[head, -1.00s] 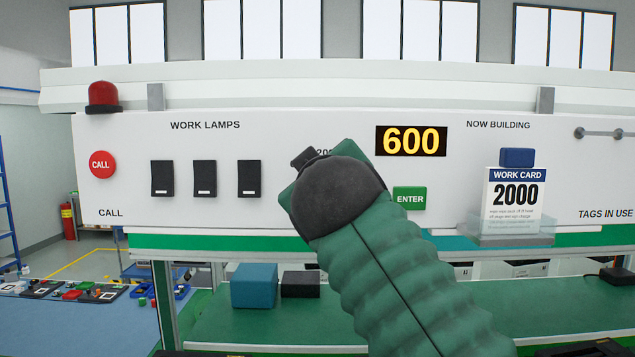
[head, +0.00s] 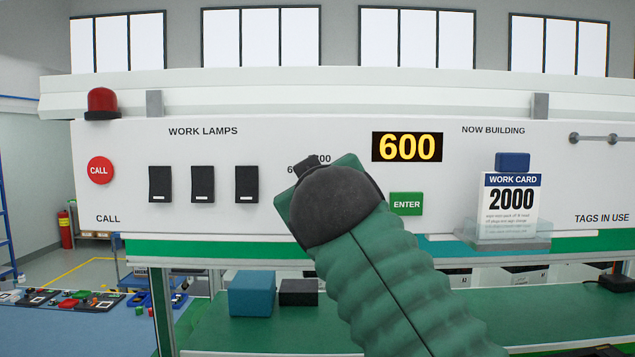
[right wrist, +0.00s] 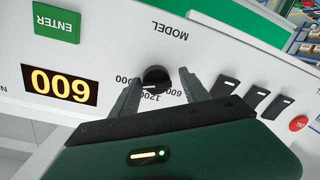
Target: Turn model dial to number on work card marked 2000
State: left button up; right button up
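The model dial is a small black knob (right wrist: 155,78) on the white panel in the right wrist view, with printed numbers around it, one reading 1200. My right gripper (right wrist: 162,76) has its two fingers apart, one on each side of the knob; I cannot tell whether either touches it. In the head view my right gripper (head: 303,175) and arm hide the dial. The display (head: 407,147) reads 600; it shows upside down in the right wrist view (right wrist: 61,86). The work card (head: 511,205) reads 2000 and stands in a clear holder. My left gripper is out of view.
A green ENTER button (head: 406,204) sits below the display, close to my right arm. Three black lamp switches (head: 203,185) and a red CALL button (head: 100,170) are to the left. A blue box (head: 252,294) and a dark box (head: 299,292) stand on the green shelf below.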

jog(key=shift+o, duration=0.3)
jog(key=shift+d+r, duration=0.1)
jog(key=shift+r, duration=0.1)
jog(key=s+d+b, duration=0.1)
jog(key=s+b, duration=0.4)
jog(key=s, duration=1.1)
jog(key=shift+s+r+b, duration=0.3)
jog(key=shift+r+b, duration=0.05)
jog(key=shift+b, duration=0.05)
